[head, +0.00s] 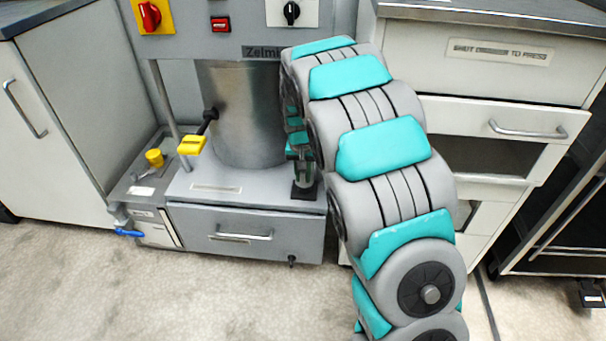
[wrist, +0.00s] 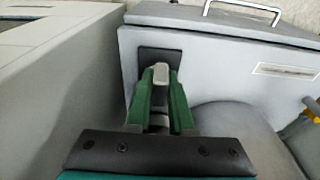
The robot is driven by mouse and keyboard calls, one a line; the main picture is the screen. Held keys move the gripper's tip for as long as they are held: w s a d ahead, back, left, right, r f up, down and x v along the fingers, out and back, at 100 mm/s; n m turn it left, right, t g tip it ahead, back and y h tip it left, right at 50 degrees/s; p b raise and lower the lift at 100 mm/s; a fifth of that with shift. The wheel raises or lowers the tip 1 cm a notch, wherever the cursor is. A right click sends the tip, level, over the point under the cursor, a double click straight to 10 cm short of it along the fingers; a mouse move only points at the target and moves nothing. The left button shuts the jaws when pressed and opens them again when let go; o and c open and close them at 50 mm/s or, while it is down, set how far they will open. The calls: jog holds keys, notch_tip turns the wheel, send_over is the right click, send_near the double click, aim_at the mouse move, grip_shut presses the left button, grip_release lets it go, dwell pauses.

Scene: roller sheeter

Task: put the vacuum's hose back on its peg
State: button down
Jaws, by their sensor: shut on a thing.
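My gripper (head: 304,178) points down at the right front of the grey machine's deck, partly hidden by my arm in the head view. In the wrist view its green fingers (wrist: 160,98) are shut on a small light grey piece (wrist: 160,76). A black square block (head: 305,192) lies under the fingertips on the deck; it also shows in the wrist view (wrist: 172,56). I cannot tell whether the grey piece is fixed to it. I cannot make out a vacuum hose or its peg in either view.
The machine has a steel cylinder (head: 236,115), a yellow-tipped lever (head: 192,145), a yellow knob (head: 154,157) and a drawer (head: 250,232). Cabinets flank it at left (head: 50,130) and right (head: 490,115). A dark rack (head: 570,230) stands far right. The floor in front (head: 180,295) is clear.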

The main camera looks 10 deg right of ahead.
jog(key=shift+f+b, duration=0.55)
jog(key=shift+f, duration=1)
dwell(1.1)
jog(key=c, duration=0.7)
grip_release()
jog(key=r, duration=0.5)
jog(key=s+r, duration=0.1)
jog(key=r, duration=0.1)
jog(key=shift+a+r, duration=0.2)
jog(key=shift+r, duration=0.15)
jog(key=shift+s, duration=0.1)
